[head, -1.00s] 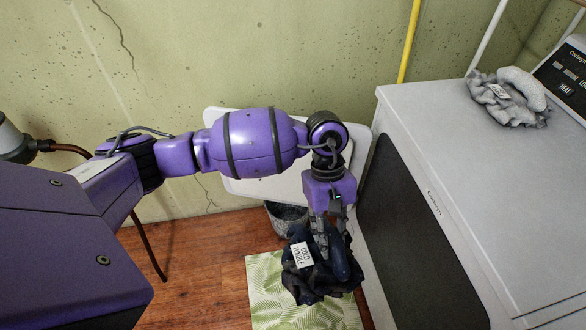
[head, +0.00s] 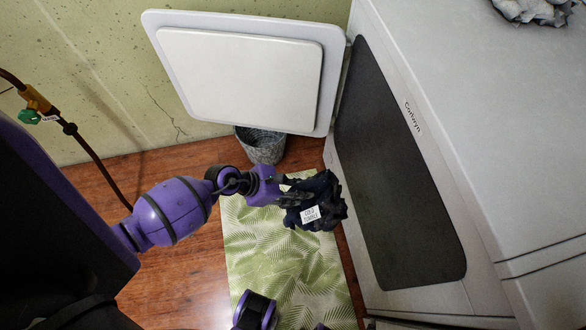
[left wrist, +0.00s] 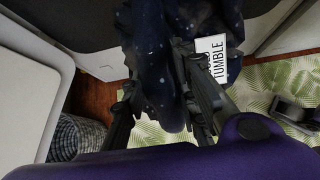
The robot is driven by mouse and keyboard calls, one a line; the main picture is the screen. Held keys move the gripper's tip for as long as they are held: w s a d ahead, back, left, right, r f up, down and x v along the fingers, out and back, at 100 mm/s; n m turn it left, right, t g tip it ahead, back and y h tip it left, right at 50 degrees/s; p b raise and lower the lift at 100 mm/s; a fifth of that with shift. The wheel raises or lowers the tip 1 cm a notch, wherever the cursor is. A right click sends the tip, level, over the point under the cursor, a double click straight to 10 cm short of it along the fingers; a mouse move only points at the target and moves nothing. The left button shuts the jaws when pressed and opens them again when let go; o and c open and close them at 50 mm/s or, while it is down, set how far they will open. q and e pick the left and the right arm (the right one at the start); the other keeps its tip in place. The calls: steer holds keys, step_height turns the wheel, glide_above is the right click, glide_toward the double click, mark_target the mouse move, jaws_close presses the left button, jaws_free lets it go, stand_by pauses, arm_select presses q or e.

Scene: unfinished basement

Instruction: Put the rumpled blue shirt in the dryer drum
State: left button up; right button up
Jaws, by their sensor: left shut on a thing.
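The rumpled shirt (head: 326,190) is a dark navy bundle with a white tag whose lower line reads TUMBLE. My left gripper (head: 290,198) is shut on its left side and holds it above the mat, in front of the dryer. In the left wrist view the shirt (left wrist: 158,70) hangs between the fingers (left wrist: 165,95) and hides part of the dryer's front. The dryer (head: 480,130) is the white machine at the right, with a large dark area on its front. Its white door (head: 240,75) stands swung out at the left. The drum's inside cannot be made out.
A grey bin (head: 262,146) stands on the floor under the open door. A green leaf-patterned mat (head: 265,255) lies on the wooden floor. A grey crumpled cloth (head: 535,10) lies on top of the dryer. A brown hose (head: 95,165) runs down the left wall.

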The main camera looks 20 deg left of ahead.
arm_select(q)
steer(key=w+d+b, duration=0.4)
steer(key=w+d, duration=0.5)
steer(key=d, duration=0.3)
steer(key=w+d+b, duration=0.4)
steer(key=w+d, duration=0.5)
steer(key=d, duration=0.4)
steer(key=w+d+b, duration=0.3)
steer(key=w+d, duration=0.6)
steer(key=d, duration=0.3)
steer(key=shift+d+b, duration=0.25)
steer(key=shift+b, duration=0.15)
arm_select(e)
step_height(320, 180, down, 11)
steer(key=s, duration=0.1)
steer(key=shift+s+d+g, duration=0.25)
steer(key=shift+d+g, duration=0.15)
steer(key=shift+d, duration=0.05)
steer(key=shift+r, duration=0.1)
